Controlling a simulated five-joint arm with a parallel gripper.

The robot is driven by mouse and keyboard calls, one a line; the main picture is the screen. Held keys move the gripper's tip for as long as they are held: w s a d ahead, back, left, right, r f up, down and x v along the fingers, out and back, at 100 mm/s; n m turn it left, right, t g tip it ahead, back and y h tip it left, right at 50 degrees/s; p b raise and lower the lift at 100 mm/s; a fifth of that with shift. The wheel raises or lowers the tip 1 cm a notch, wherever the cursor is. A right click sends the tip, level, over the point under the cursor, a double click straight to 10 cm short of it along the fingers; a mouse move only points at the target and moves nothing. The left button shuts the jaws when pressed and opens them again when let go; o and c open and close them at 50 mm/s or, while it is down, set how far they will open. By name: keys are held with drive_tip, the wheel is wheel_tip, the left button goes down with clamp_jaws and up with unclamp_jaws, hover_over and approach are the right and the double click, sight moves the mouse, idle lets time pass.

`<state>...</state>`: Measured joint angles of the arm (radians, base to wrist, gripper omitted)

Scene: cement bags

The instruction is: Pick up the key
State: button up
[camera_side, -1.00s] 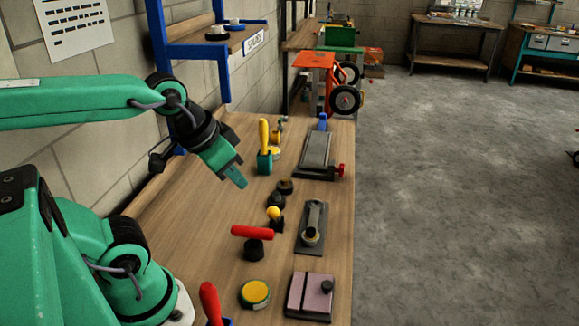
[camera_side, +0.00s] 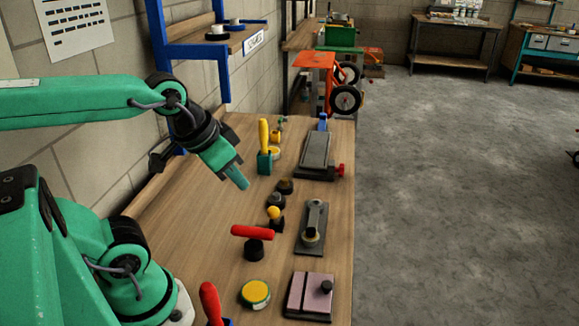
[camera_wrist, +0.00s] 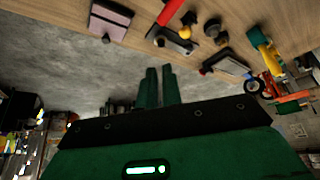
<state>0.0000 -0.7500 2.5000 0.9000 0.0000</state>
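No plain key shape stands out. A grey metal, wrench-like piece (camera_side: 314,218) with a ring end lies on a dark plate on the bench; I cannot tell whether it is the key. A dark plate with a piece on it also shows in the wrist view (camera_wrist: 172,40). My gripper (camera_side: 243,184) hangs above the bench, to the left of this piece and apart from it, pointing down and right. In the wrist view my two green fingers (camera_wrist: 160,86) lie close together, with nothing seen between them.
On the wooden bench (camera_side: 195,215) stand a yellow-handled tool (camera_side: 263,140), a red-handled tool (camera_side: 252,232), dark knobs (camera_side: 276,200), a yellow round tin (camera_side: 255,293), a pink-topped block (camera_side: 310,295) and a grey block (camera_side: 316,150). The bench's left middle is clear. A wall borders the left.

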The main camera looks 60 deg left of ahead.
drive_tip(key=o, duration=1.9)
drive_tip(key=shift+o, duration=0.2)
drive_tip(key=n+g, duration=0.5)
drive_tip(key=n, duration=0.3)
hover_over(251, 228)
drive_tip(key=f, duration=1.2)
drive_tip(key=shift+d+f, duration=0.2)
drive_tip(key=shift+f, duration=0.1)
drive_tip(key=shift+a+f+n+g, duration=0.15)
drive_tip(key=shift+f+n+g, duration=0.15)
drive_tip(key=shift+f+n, duration=0.2)
drive_tip(key=shift+f, duration=1.25)
